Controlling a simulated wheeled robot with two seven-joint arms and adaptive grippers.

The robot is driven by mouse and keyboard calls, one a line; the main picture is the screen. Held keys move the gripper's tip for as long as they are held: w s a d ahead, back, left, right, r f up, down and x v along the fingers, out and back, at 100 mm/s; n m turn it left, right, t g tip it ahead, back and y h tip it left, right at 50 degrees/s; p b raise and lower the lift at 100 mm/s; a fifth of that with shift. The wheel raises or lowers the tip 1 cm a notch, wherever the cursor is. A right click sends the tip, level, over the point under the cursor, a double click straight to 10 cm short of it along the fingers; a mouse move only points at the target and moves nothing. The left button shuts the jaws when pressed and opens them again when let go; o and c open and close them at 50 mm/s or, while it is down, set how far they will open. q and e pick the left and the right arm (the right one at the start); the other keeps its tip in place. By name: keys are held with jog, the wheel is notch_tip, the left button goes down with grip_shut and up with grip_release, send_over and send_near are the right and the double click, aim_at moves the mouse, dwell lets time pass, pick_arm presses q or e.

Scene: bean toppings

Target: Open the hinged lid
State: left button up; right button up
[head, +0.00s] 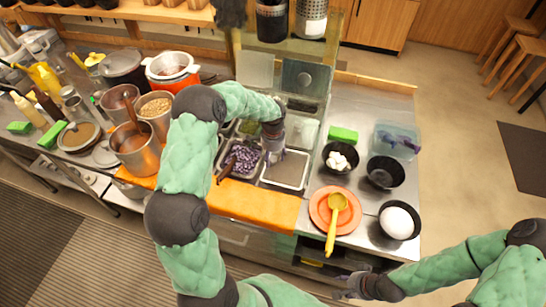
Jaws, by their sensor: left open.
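A topping station of several metal bins stands at the centre. Two panel-like lids stand raised at its back, a pale left one (255,68) and a darker right one (305,77) with a round knob. One bin holds purple beans (243,158); the bin to its right (287,169) has a flat greyish surface. My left gripper (274,154) is open and points down over the bins, in front of the raised lids; its fingertips are small and partly hidden. My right gripper (350,286) is low at the counter's front, away from the bins. Its finger opening is unclear.
Right of the bins are black bowls (385,173), an orange plate (322,216) with a yellow ladle (336,222), a green block (343,134) and a clear box (397,141). Pots (136,149) crowd the left. A shelf with canisters (272,20) stands behind the lids.

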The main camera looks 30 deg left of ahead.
pick_arm(q)
jog(key=shift+f, duration=0.1)
grip_shut()
